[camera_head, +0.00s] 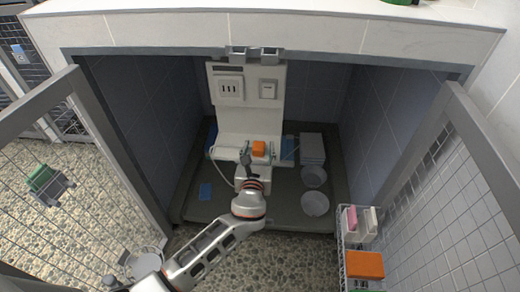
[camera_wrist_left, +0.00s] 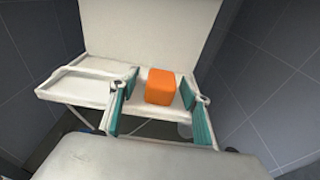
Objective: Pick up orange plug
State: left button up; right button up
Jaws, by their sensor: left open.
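The orange plug (camera_head: 258,148) is a small rounded block on the white ledge of a white panel unit (camera_head: 247,122) inside the kennel. In the left wrist view the plug (camera_wrist_left: 161,86) shows between and beyond the two teal-padded fingers of my left gripper (camera_wrist_left: 160,112). The fingers are spread apart, with a visible gap on either side of the plug. In the head view my left gripper (camera_head: 250,162) is at the front of the ledge, just below the plug in the picture. My right gripper is not seen.
Kennel side walls flank the unit. Open mesh doors stand on both sides; a rack with an orange box (camera_head: 364,265) is at right.

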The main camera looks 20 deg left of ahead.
aim_at(259, 144)
pick_arm(q)
jog(key=shift+w+r, duration=0.1)
jog(key=shift+w, duration=0.05)
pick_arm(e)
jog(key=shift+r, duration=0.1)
pick_arm(q)
grip_shut()
jog(key=shift+r, duration=0.1)
notch_tip(259, 144, up, 3)
jog(key=shift+w+f+p, duration=0.15)
jog(key=shift+f+p, duration=0.05)
jog(key=shift+p, duration=0.45)
notch_tip(259, 144, up, 7)
jog(key=p, duration=0.3)
jog(key=shift+f, duration=0.1)
jog(key=shift+r+p, duration=0.35)
jog(key=shift+p, duration=0.1)
jog(key=shift+f, duration=0.2)
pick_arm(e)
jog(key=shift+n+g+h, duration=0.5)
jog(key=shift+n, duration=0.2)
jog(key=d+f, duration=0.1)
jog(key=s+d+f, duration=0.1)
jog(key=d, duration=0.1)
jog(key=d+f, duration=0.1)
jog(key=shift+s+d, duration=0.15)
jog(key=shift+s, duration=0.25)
